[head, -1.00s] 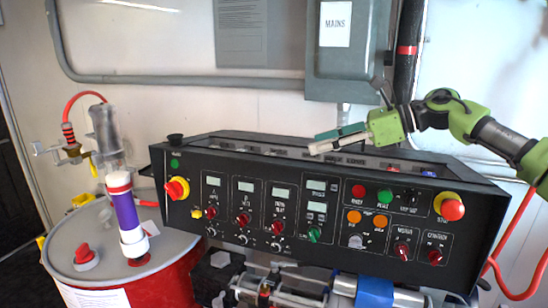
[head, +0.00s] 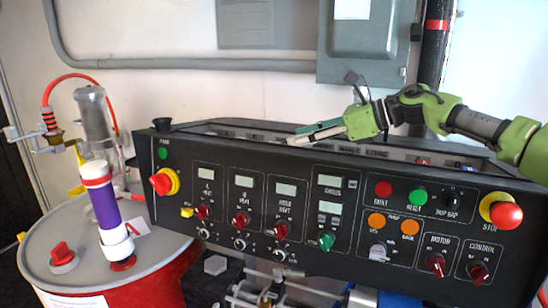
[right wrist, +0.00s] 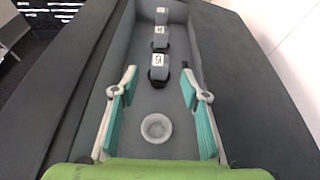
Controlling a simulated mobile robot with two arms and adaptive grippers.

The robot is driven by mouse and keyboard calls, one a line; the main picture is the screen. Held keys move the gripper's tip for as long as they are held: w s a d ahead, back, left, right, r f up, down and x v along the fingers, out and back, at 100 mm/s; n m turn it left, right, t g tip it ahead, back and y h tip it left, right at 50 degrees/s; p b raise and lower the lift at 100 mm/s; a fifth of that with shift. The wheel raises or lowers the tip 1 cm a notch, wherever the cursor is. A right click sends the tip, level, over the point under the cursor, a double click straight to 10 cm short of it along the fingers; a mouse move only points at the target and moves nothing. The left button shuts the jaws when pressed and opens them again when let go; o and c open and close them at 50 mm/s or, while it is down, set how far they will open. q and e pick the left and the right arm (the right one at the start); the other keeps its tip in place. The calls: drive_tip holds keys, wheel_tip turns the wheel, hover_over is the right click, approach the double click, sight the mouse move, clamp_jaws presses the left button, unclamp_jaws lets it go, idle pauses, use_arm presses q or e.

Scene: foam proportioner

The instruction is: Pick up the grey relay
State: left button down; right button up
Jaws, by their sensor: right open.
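In the right wrist view, several grey relays with white labels and black bases stand in a row along the console's recessed trough. The nearest grey relay (right wrist: 160,68) is upright, roughly in line with the gap between my right fingertips. My right gripper (head: 292,133) is open and empty, with teal pads. In the head view it hangs over the top rear of the black console (head: 160,205); the console's front hides most of the trough's inside. Whether the fingertips are down beside the relay or above it, I cannot tell. My left gripper is not in view.
A pale round cup (right wrist: 157,128) sits in the trough, nearer the palm than the relays. The trough walls (right wrist: 100,75) run along both sides. A red drum (head: 160,285) with a clear-topped tube stands left. A grey mains box (head: 365,45) hangs behind.

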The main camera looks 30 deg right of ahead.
drive_tip(key=shift+w+a+f, duration=0.15)
drive_tip(key=shift+w+a, duration=0.1)
drive_tip(key=x, duration=0.4)
drive_tip(key=shift+w+f, duration=0.1)
drive_tip(key=shift+w, duration=0.05)
drive_tip(key=shift+w+a, duration=0.2)
drive_tip(key=shift+w, duration=0.05)
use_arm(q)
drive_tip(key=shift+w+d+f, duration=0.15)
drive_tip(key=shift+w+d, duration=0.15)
use_arm(e)
drive_tip(key=shift+s, duration=0.1)
clamp_jaws()
